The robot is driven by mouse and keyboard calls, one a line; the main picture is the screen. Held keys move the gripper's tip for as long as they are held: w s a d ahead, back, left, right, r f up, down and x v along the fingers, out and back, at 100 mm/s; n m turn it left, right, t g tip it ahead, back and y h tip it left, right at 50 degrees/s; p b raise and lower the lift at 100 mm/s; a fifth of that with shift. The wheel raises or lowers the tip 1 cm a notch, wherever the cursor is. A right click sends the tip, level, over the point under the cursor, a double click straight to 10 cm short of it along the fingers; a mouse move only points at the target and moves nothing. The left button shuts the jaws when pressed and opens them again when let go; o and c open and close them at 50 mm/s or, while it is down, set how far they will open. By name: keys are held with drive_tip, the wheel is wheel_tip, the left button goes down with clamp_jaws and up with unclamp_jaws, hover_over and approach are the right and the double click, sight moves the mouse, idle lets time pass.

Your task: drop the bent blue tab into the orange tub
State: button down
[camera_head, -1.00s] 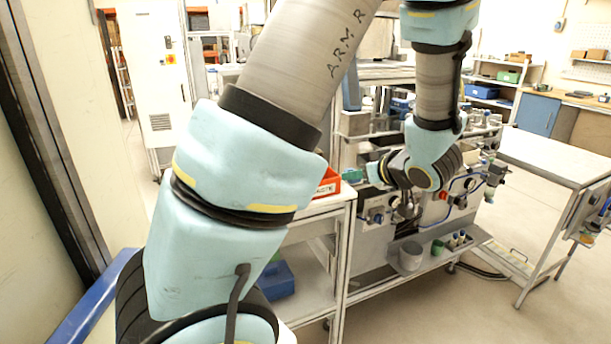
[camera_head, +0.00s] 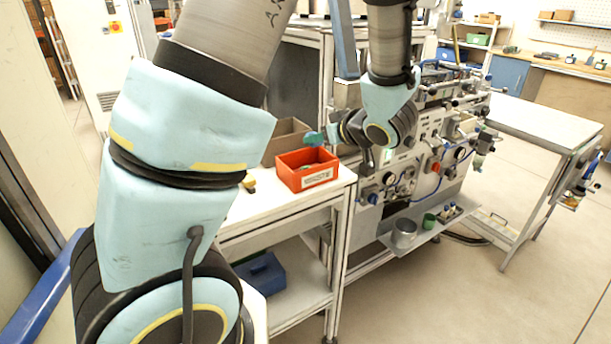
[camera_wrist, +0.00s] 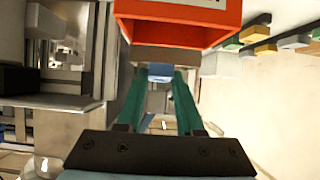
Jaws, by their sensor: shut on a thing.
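The orange tub (camera_head: 293,180) stands on the white bench top, open upward, with a white label on its front. Some contents show inside, too small to make out. My gripper (camera_head: 313,139) has green fingers and is just above and behind the tub's rim in the head view. In the wrist view the fingers of my gripper (camera_wrist: 160,76) are closed on the bent blue tab (camera_wrist: 159,71), a small pale blue piece between their tips. The orange tub (camera_wrist: 185,33) fills the top of that view, beyond the fingertips. The tab cannot be made out in the head view.
A brown bin (camera_head: 286,138) stands right behind the tub. A small yellow object (camera_head: 249,183) lies left of it on the bench. A machine with gauges and knobs (camera_head: 425,165) stands close on the right. Several coloured bins (camera_wrist: 262,45) show in the wrist view.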

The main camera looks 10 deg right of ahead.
drive_tip(key=shift+f+b, duration=1.6)
drive_tip(key=shift+f, duration=0.35)
drive_tip(key=shift+r, duration=0.1)
drive_tip(key=shift+c, duration=2.3)
unclamp_jaws()
drive_tip(key=shift+s+d, duration=0.1)
drive_tip(key=shift+s, duration=0.05)
drive_tip(key=v, duration=1)
drive_tip(key=shift+s, duration=0.25)
drive_tip(key=shift+d+r, duration=0.1)
drive_tip(key=shift+d, duration=0.05)
